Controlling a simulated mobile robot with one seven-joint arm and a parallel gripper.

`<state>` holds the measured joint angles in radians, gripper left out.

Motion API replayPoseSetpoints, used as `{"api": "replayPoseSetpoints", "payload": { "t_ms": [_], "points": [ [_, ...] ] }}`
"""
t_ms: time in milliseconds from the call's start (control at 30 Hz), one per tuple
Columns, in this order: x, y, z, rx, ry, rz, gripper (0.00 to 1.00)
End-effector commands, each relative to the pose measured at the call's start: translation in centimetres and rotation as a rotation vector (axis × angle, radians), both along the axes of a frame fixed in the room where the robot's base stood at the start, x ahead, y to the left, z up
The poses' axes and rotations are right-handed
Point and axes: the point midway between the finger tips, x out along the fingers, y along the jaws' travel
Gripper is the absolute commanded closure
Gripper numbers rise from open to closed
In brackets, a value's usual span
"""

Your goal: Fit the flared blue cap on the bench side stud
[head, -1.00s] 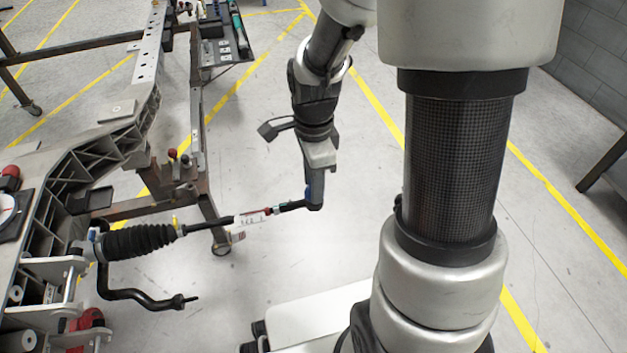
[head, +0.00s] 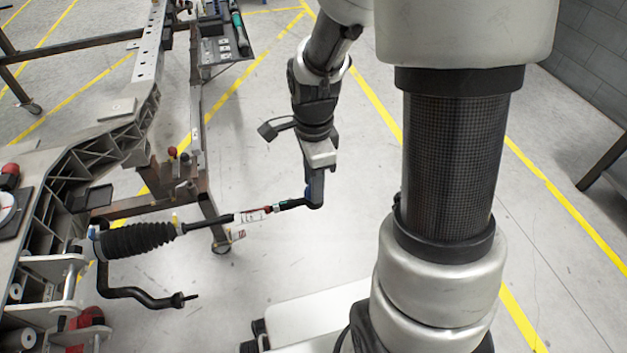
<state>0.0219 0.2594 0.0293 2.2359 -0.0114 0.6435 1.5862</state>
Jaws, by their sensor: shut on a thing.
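My gripper (head: 315,190) points down at the outer end of the tie rod (head: 222,220), right of the chassis. A small patch of blue, apparently the flared blue cap (head: 308,191), shows at the left edge of the fingers. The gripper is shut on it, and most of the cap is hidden. The black rod end (head: 295,204) reaches to just under the fingertips. The stud there is hidden behind the gripper, so I cannot tell whether the cap touches it or sits on it. I cannot tell which stud is the bench side one.
The chassis frame (head: 125,125) fills the left side, with a black ribbed boot (head: 140,239) and a bent black bar (head: 135,293) near it. A tool tray (head: 226,45) stands at the back. Floor right of my gripper is clear up to my own column.

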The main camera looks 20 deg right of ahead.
Motion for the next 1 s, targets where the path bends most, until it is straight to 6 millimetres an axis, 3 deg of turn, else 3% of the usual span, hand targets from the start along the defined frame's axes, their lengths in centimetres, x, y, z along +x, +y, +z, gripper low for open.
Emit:
{"api": "replayPoseSetpoints", "payload": {
  "t_ms": [400,433,567,1000],
  "points": [
    [0.0,-0.07,-0.02,0.0,0.0,-0.001,0.98],
    [0.0,-0.07,-0.02,0.0,0.0,-0.001,0.65],
    [0.0,-0.07,-0.01,0.0,0.0,-0.001,0.45],
    [0.0,-0.06,-0.01,0.0,0.0,-0.001,0.45]
  ]
}}
